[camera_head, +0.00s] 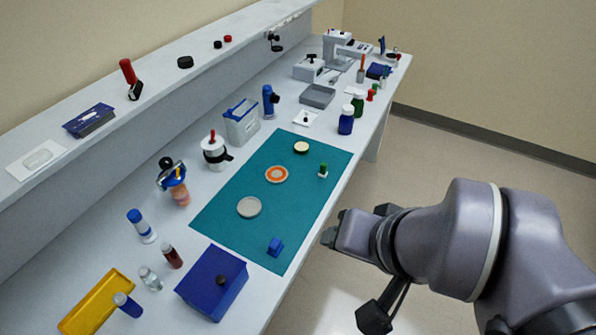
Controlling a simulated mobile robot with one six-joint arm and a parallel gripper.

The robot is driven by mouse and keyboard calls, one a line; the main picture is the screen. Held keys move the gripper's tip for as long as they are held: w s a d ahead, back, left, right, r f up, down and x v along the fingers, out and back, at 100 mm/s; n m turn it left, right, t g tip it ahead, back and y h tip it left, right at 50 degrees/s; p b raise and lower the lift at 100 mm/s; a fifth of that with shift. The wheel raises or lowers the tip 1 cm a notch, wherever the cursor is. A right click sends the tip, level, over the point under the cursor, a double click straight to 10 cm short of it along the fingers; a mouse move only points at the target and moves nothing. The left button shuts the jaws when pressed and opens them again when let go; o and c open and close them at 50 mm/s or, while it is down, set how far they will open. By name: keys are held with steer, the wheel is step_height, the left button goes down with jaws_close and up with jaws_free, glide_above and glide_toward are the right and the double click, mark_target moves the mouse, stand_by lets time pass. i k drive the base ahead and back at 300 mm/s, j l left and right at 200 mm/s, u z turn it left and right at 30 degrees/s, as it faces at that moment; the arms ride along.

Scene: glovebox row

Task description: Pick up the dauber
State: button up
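I cannot tell for certain which small item is the dauber. On the teal mat (225,215) stands a small green-topped piece with a white base (323,172), near the mat's right edge. A small blue block-like piece (275,247) sits at the mat's near end. My gripper (330,236) is off the bench's right edge, to the right of the mat, pointing left. It seems to hold nothing. Its fingers are seen from the side and partly hidden by the wrist, so their opening does not show.
The mat also bears a grey disc (249,207), an orange-ringed disc (276,174) and a cream-topped disc (301,148). A blue box (212,284), yellow tray (95,303) and several bottles crowd the near left. A raised shelf (150,72) runs along the back.

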mark_target(323, 173)
steer(key=i+l+u, duration=0.15)
steer(key=i+l, duration=0.45)
steer(key=i+l+u, duration=0.1)
steer(key=i+l, duration=0.45)
steer(key=l, duration=0.25)
